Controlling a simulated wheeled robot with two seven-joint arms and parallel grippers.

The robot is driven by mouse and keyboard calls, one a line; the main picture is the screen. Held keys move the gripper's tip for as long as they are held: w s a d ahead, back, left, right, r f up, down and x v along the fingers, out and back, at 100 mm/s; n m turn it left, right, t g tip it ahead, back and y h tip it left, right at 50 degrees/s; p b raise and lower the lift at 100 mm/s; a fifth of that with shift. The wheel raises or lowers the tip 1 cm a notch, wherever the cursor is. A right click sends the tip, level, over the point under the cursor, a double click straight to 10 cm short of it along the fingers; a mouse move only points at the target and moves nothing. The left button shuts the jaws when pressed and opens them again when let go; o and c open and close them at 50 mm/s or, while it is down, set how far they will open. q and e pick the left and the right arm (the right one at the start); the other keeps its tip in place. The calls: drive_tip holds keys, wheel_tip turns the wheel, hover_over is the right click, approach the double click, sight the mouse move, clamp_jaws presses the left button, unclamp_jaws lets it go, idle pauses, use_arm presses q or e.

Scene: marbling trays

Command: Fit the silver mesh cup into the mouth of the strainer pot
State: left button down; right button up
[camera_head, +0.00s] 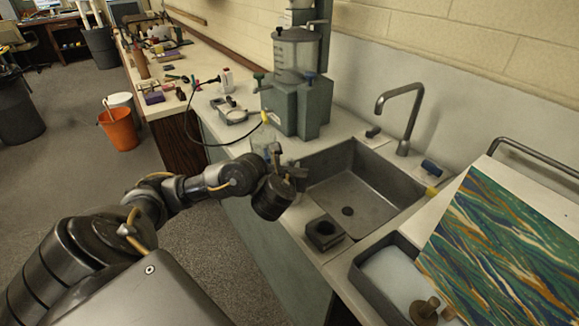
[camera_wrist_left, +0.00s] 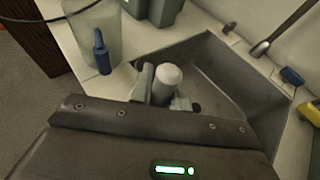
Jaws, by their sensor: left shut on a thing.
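My left gripper (camera_head: 288,172) is over the counter at the sink's near left corner. In the left wrist view its fingers (camera_wrist_left: 163,92) are shut on a pale grey cylinder, which I take for the silver mesh cup (camera_wrist_left: 168,80). The cup stands up between the fingers, its lower part hidden. A dark square block with a round opening (camera_head: 323,232), perhaps the strainer pot, sits at the sink's near edge, apart from the gripper. I cannot tell for sure that it is the pot. My right gripper is not in view.
The sink (camera_head: 352,192) is empty, with a tap (camera_head: 402,112) behind. A clear jar (camera_head: 264,140) stands near my gripper; it also shows in the left wrist view (camera_wrist_left: 88,30). A grey machine (camera_head: 297,100) stands behind. A tray (camera_head: 372,282) and marbled sheet (camera_head: 505,245) lie right.

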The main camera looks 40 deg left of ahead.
use_arm(q)
drive_tip(key=c, duration=1.3)
unclamp_jaws()
drive_tip(key=shift+o, duration=0.2)
drive_tip(key=shift+s+r, duration=0.1)
drive_tip(key=shift+s+d+r+p, duration=0.1)
drive_tip(key=shift+s+d+p, duration=0.1)
drive_tip(key=shift+p, duration=0.1)
drive_tip(key=p+v, duration=0.6)
drive_tip(key=v, duration=0.4)
